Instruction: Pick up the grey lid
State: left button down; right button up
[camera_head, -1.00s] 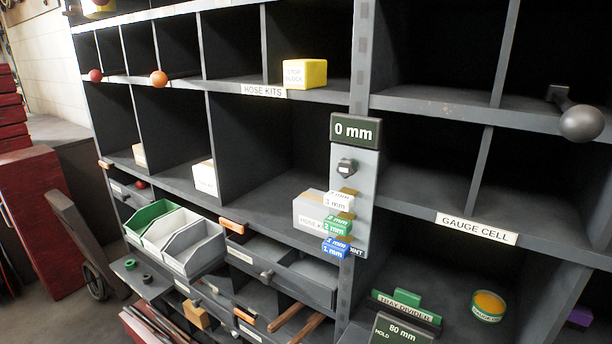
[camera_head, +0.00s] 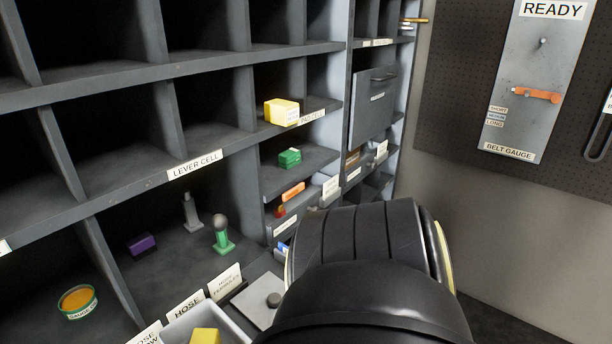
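A flat light grey lid (camera_head: 254,311) with a dark round knob lies at the bottom centre, beside the card holders. Its right part is hidden behind a large black link of my own arm. Neither of my grippers shows in this view, so I cannot see whether they hold anything.
The lever cell compartment holds a green-based lever (camera_head: 222,236), a grey lever (camera_head: 191,212) and a purple block (camera_head: 142,244). A pegboard (camera_head: 455,90) stands at the right.

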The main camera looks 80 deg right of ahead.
aim_at(259, 302)
jog(key=z, duration=2.3)
